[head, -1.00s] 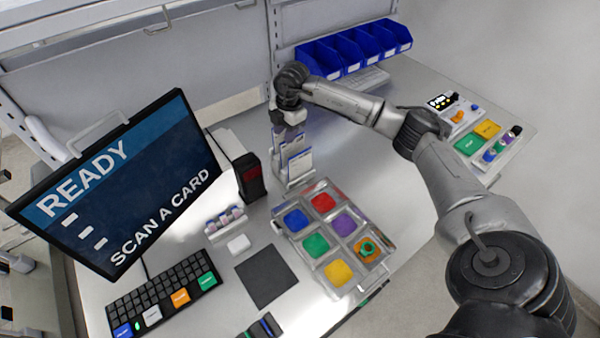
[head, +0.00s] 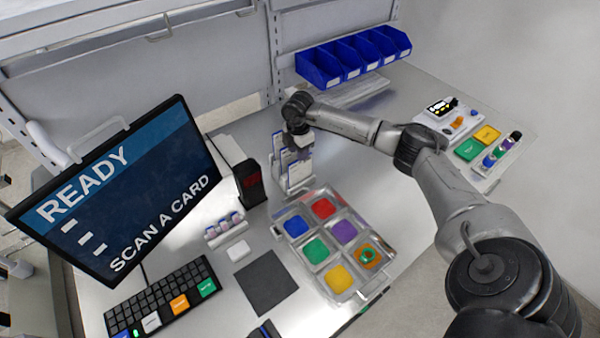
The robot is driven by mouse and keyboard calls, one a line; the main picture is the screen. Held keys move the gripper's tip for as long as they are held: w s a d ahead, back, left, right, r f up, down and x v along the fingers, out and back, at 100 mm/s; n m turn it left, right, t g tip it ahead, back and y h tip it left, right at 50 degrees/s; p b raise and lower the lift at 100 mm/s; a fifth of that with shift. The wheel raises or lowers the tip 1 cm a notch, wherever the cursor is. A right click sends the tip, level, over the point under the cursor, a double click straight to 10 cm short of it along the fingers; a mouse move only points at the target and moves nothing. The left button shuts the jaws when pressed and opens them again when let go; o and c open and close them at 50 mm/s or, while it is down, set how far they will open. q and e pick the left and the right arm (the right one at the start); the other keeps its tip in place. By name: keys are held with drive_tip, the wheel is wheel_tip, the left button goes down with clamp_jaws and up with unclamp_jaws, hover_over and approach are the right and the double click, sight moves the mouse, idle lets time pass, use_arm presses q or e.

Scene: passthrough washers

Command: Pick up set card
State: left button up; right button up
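White cards with blue top edges (head: 297,172) stand in a small clear rack (head: 296,186) near the middle of the bench. My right gripper (head: 299,150) points down at the top of the rack, over the cards. Its fingers are small and partly hidden against the rack, so I cannot tell whether they are open or touching a card. My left gripper is not in view.
A monitor (head: 120,185) reading "READY, SCAN A CARD" stands at left, beside a dark scanner (head: 250,183). A tray of coloured washers (head: 333,240) lies in front of the rack. Blue bins (head: 355,55) stand behind. A keyboard (head: 165,300) is at front left.

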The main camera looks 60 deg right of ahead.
hover_over(300, 173)
drive_tip(key=shift+w+f+p, duration=0.2)
drive_tip(key=shift+f+p, duration=0.1)
drive_tip(key=shift+f, duration=1.95)
clamp_jaws()
